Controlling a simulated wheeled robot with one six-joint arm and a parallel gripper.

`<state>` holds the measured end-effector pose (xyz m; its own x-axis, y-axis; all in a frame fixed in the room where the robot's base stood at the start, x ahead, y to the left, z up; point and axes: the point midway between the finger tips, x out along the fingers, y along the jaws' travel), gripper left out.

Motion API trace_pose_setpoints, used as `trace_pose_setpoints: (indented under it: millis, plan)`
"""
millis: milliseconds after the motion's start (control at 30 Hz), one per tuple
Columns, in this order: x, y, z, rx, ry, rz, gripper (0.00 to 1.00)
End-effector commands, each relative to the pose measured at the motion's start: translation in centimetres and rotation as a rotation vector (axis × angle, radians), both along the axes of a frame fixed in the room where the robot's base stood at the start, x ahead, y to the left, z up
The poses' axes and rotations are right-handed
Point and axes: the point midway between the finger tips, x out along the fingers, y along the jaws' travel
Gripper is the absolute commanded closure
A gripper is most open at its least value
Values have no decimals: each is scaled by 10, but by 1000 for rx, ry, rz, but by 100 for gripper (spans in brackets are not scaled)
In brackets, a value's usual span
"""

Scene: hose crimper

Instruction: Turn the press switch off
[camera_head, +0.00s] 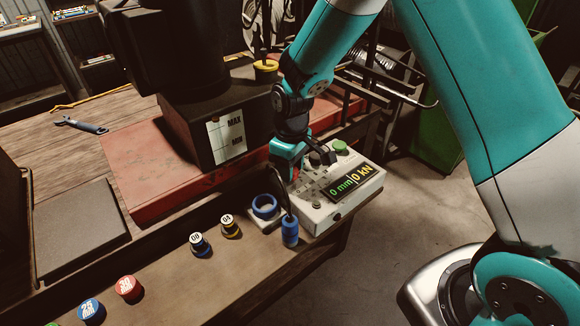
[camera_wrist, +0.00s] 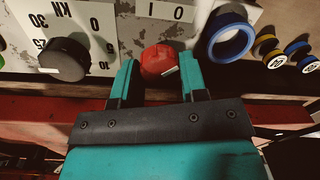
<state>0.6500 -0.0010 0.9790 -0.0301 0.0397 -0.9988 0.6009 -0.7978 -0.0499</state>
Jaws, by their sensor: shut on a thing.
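The press switch is a red round knob (camera_wrist: 158,60) with a white mark, on the pale control panel below the marks 1 and 0 in the wrist view. The white mark points to the lower right. My gripper (camera_wrist: 161,72) has its teal fingers on either side of the red knob, shut on it. In the head view my gripper (camera_head: 290,165) is down at the left end of the white control box (camera_head: 335,205), mostly covering the switch.
A black dial (camera_wrist: 63,60) sits left of the switch in the wrist view. A blue ring (camera_wrist: 229,40) is to its right. A green button (camera_head: 340,147) is on the box. The black press (camera_head: 205,125) stands behind on a red base. Several coloured dies, including a red one (camera_head: 128,288), stand on the bench.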

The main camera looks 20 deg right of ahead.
Motion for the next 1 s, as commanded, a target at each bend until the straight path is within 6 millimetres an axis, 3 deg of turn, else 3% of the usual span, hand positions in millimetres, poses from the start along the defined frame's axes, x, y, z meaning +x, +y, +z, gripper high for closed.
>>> trace_pose_setpoints:
  millis: [33,133,433,567,667,1000]
  plan:
    - [1,1,1,2,-2,2,58]
    - [1,1,1,2,-2,2,35]
    - [0,0,2,1,-1,0,35]
    - [2,0,13,1,-5,0,35]
    - [2,-1,31,2,-6,0,35]
    - [4,-4,117,2,-7,0,35]
